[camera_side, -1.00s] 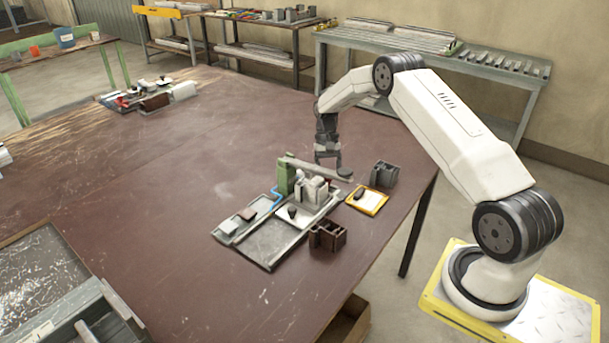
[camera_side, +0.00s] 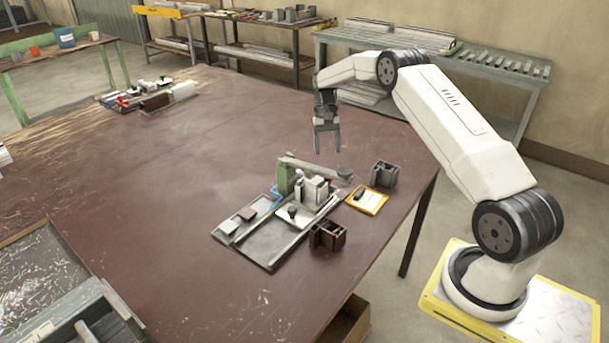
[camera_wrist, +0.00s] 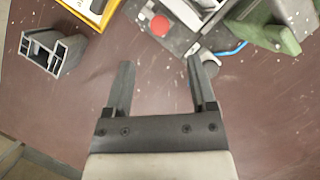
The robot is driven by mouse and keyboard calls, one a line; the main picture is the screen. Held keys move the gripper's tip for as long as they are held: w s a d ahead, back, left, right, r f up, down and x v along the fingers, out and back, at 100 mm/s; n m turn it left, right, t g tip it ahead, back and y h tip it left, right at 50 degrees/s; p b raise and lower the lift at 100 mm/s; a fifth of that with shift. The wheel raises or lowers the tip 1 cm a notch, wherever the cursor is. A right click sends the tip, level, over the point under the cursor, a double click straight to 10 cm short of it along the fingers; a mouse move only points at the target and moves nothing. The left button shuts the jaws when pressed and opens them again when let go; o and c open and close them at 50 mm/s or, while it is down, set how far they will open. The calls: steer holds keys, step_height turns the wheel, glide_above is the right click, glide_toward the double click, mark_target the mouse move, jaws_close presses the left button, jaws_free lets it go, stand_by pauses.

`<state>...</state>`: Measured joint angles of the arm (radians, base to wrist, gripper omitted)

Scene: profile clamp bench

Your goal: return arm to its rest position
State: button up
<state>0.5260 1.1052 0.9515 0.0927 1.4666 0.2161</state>
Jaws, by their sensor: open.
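My gripper (camera_side: 327,143) is open and empty, raised above the brown table, behind the clamp fixture in the side view. Its two fingers (camera_wrist: 160,85) point down and spread apart in the wrist view, with bare table between them. The clamp fixture (camera_side: 266,242) is a grey base plate on the table, with a green upright (camera_side: 286,177) and a light grey block (camera_side: 315,190). A lever arm with a round end (camera_side: 344,172) reaches to the right from the green upright. The gripper is apart from all of these.
A dark grey profile piece (camera_side: 384,174) and a yellow-framed tray (camera_side: 376,208) stand to the right of the fixture, with a brown profile piece (camera_side: 327,235) in front. Tools (camera_side: 150,98) lie at the table's far left. The middle of the table (camera_side: 190,160) is clear.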

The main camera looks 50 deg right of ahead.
steer(key=shift+r, duration=0.2)
steer(key=s+a+r+n+t+h, duration=0.1)
steer(key=s+a+r+n, duration=0.1)
steer(key=a, duration=0.6)
steer(key=s+a+r+n+t+h, duration=0.1)
steer(key=s+a+r+n, duration=0.15)
steer(key=a, duration=0.45)
steer(key=s+a+n+t, duration=0.2)
steer(key=s+a, duration=0.3)
steer(key=s, duration=0.2)
steer(key=s+a+n+t+h, duration=0.1)
steer(key=s+a+n, duration=0.1)
steer(key=s+a, duration=0.4)
steer(key=shift+s+r+t, duration=0.3)
steer(key=shift+s+t, duration=0.1)
steer(key=shift+s, duration=0.85)
